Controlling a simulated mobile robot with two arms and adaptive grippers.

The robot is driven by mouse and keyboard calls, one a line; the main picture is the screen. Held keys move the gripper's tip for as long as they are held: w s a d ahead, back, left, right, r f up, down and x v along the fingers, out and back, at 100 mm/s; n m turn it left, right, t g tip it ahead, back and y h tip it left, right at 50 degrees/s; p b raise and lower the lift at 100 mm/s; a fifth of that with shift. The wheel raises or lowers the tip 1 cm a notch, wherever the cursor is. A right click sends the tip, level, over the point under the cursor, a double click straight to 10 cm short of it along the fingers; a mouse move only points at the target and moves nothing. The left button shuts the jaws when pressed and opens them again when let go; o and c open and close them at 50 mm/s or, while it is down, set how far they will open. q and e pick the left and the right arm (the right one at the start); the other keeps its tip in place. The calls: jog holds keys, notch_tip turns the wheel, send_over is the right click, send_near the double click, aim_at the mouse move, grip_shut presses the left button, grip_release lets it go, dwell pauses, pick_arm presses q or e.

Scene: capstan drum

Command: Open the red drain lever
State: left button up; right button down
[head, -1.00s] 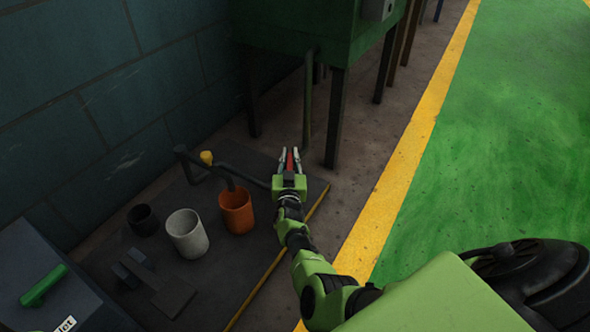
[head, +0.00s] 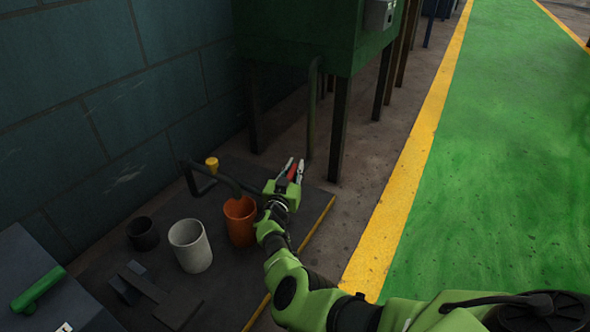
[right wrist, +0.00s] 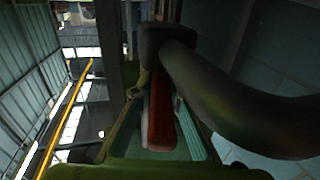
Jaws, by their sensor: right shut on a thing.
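The red drain lever (head: 292,173) shows as a short red bar between the fingers of my right gripper (head: 292,169). The gripper is shut on it, beside a leg of the green tank (head: 300,40). In the right wrist view the red lever (right wrist: 160,112) lies lengthwise between the fingers, its upper end close to the dark block at the end of a thick curved pipe (right wrist: 230,100). The lever's pivot is hard to make out. My left gripper is not in view.
An orange bucket (head: 240,222), a white bucket (head: 190,247) and a dark pot (head: 143,234) stand on a dark mat (head: 315,205). A low pipe with a yellow knob (head: 211,164) stands behind them. The green floor (head: 500,170) at right is clear.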

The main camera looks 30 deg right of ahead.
dwell(0.3)
jog(key=c, duration=2)
grip_release()
jog(key=shift+s, duration=0.1)
jog(key=shift+o, duration=0.2)
